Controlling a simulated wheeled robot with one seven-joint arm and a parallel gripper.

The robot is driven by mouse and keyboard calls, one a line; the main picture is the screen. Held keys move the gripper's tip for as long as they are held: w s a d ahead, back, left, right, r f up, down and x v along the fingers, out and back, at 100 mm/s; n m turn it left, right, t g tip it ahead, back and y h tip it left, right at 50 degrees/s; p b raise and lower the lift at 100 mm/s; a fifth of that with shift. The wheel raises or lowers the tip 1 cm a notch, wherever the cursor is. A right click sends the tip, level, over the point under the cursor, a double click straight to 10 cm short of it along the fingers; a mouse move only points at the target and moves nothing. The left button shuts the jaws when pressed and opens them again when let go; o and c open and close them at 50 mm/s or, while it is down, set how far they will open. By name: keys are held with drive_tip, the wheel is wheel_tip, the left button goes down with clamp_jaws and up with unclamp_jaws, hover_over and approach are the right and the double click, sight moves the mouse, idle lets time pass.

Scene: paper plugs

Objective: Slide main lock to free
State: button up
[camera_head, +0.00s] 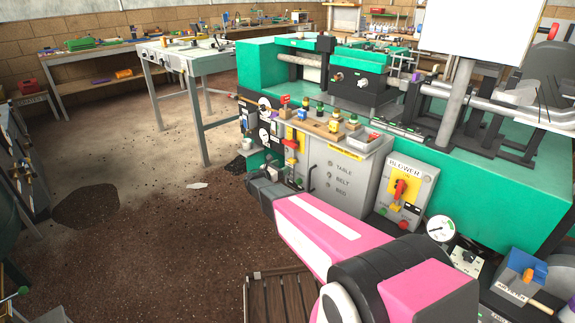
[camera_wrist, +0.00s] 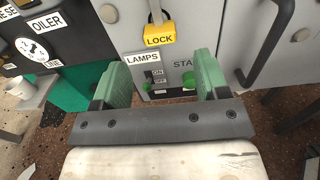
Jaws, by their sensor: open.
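A yellow block marked LOCK (camera_wrist: 160,36) is on the grey cabinet front at the top of the wrist view, below a pale metal piece. The top of that fitting is cut off, and no FREE mark shows. My gripper (camera_wrist: 160,64) is open, with its green fingers apart and nothing between them. The fingertips are below and to either side of the yellow block, which looks untouched. In the head view, my gripper (camera_head: 264,182) is in front of the machine's left end, by a yellow panel with a red handle (camera_head: 291,143).
Between my fingers in the wrist view is a LAMPS switch (camera_wrist: 154,76) with green parts near it. A dark bar handle (camera_wrist: 270,45) stands out at the right. An OILER panel (camera_wrist: 45,35) is at the left. In the head view, a BLOWER box (camera_head: 405,192) stands right of the cabinet.

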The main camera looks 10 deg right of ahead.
drive_tip(key=v, duration=0.3)
drive_tip(key=shift+s+a, duration=0.1)
drive_tip(key=shift+a, duration=0.1)
drive_tip(key=s+d+m+g+y, duration=0.2)
drive_tip(key=s+d+m+g, duration=0.3)
drive_tip(key=s, duration=0.3)
drive_tip(key=s+d+m+g+y, duration=0.3)
drive_tip(key=s+d+m, duration=0.3)
drive_tip(key=s+m, duration=0.15)
drive_tip(key=s+a+r+m+g+y, duration=0.1)
drive_tip(key=s+a+m+g+y, duration=0.1)
drive_tip(key=s+m+y, duration=0.7)
drive_tip(key=s+a+m, duration=0.1)
drive_tip(key=s+m, duration=0.2)
drive_tip(key=s, duration=0.4)
drive_tip(key=shift+r+m+g+y, duration=0.3)
drive_tip(key=shift+m, duration=0.05)
